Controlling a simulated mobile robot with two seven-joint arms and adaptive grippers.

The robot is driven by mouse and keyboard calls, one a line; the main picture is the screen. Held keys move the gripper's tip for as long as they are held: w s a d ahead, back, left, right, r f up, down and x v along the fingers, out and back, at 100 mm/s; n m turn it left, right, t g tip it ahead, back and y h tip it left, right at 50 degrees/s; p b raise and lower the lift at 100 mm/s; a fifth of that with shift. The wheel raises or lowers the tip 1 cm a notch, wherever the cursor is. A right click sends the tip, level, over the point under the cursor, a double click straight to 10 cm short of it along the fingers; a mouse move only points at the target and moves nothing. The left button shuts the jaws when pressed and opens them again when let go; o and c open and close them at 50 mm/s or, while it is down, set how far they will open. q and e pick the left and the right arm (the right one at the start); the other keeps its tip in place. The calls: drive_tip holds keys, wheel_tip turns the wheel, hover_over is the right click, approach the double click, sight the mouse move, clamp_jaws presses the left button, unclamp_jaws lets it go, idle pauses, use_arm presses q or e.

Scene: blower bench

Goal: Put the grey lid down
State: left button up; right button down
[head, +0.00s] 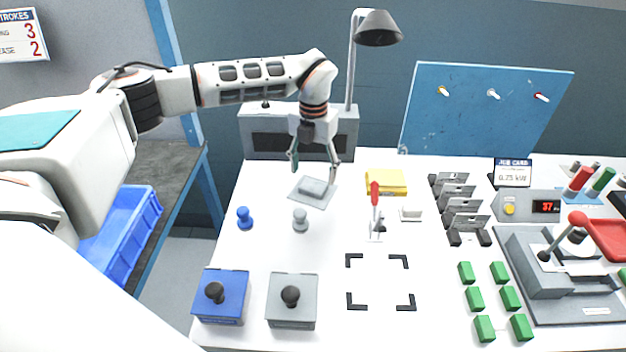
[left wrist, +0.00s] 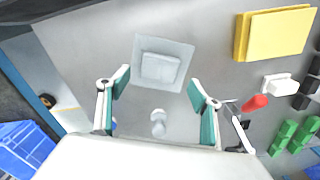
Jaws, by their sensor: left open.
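A grey box with a flat grey lid (head: 307,281) and a black knob stands at the front of the bench, beside a similar blue box (head: 221,312). The lid lies on top of the box. My left gripper (head: 315,168) is open and empty at the back of the bench, away from that box. It is above a pale grey square plate (head: 325,200) with a raised grey block (head: 313,187). In the left wrist view the plate (left wrist: 183,52) and block (left wrist: 160,69) show beyond the open fingertips (left wrist: 159,83). My right gripper is not in view.
A blue peg (head: 244,218) and a grey peg (head: 300,220) stand between the plate and boxes. A yellow block (head: 386,183) and a red-handled tool (head: 375,197) are to the right. Black corner marks (head: 355,300) frame clear bench. A lamp (head: 378,30) stands behind.

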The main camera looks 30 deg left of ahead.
sight(313, 186)
use_arm(q)
wheel_tip(313, 186, up, 7)
drive_tip(key=shift+r, duration=0.15)
idle(0.7)
